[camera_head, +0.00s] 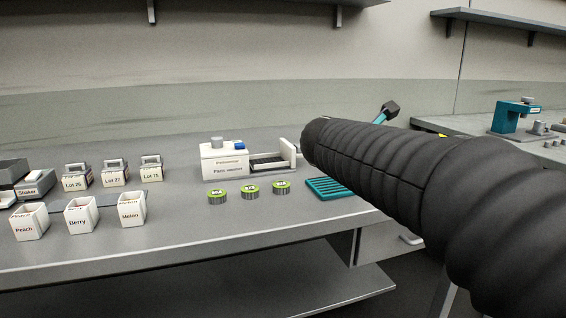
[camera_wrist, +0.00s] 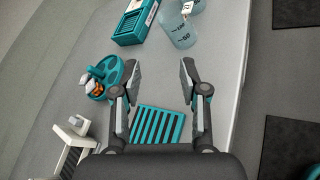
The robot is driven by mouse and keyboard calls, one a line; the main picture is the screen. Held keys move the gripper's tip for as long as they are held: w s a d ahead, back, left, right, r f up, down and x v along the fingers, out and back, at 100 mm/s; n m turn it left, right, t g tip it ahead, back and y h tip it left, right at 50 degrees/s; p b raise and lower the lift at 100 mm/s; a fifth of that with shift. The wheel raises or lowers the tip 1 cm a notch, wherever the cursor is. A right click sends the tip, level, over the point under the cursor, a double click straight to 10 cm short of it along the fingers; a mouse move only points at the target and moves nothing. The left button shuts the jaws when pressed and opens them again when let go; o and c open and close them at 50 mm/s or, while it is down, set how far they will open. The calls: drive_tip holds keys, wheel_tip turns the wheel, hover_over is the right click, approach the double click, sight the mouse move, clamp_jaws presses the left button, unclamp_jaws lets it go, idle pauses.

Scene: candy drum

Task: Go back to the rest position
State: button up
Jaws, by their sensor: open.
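My gripper (camera_wrist: 159,80) shows in the wrist view with its two fingers spread wide and nothing between them. It hangs above the grey table (camera_wrist: 228,85), over the far side of a teal slatted rack (camera_wrist: 157,124). In the head view my black ribbed arm reaches in from the right and hides the gripper. The same rack (camera_head: 328,188) shows there beside the arm's end.
The wrist view shows a teal round holder (camera_wrist: 110,74), a teal box (camera_wrist: 134,22) and a clear graduated beaker (camera_wrist: 178,26). The head view shows a white machine (camera_head: 223,160), several green-lidded tins (camera_head: 250,190), and labelled bins (camera_head: 80,216). The table's front strip is clear.

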drive_tip(key=s+d+f+m+g+y, duration=0.1)
drive_tip(key=s+f+m+g+y, duration=0.1)
drive_tip(key=s+f+m, duration=0.55)
drive_tip(key=s+d+f+m+g+y, duration=0.15)
drive_tip(key=s+f+m, duration=0.3)
drive_tip(key=s, duration=0.65)
drive_tip(key=s+a+f+m+g+y, duration=0.2)
drive_tip(key=s+a+f+m+y, duration=0.4)
drive_tip(key=s+f+m, duration=0.3)
drive_tip(key=s+f, duration=0.2)
drive_tip(key=s, duration=0.1)
drive_tip(key=shift+a+m, duration=0.4)
drive_tip(key=shift+s, duration=0.1)
